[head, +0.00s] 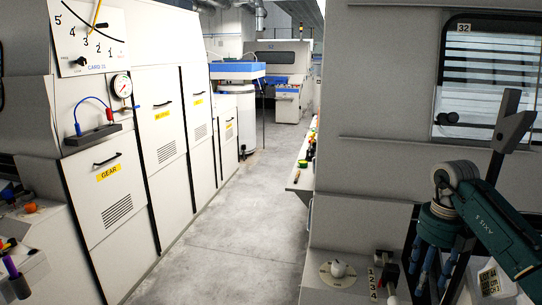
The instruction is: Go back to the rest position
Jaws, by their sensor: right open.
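My right arm (495,230), teal and marked AXIS 5, comes in from the lower right. Its wrist bends down, and the right gripper (434,268) hangs below it with blue fingers spread apart. I see nothing held between them. The gripper is in front of the grey machine at the right, near a small panel with a numbered switch (389,280); I cannot tell whether it touches anything. Its fingertips are partly hard to make out against the dark background. My left gripper does not show.
A pale card machine (167,135) with a gauge (122,86) lines the left side. A clear concrete aisle (235,215) runs back to another machine (283,62). A narrow shelf (302,175) with small items edges the aisle at right. A windowed grey machine (400,100) fills the right.

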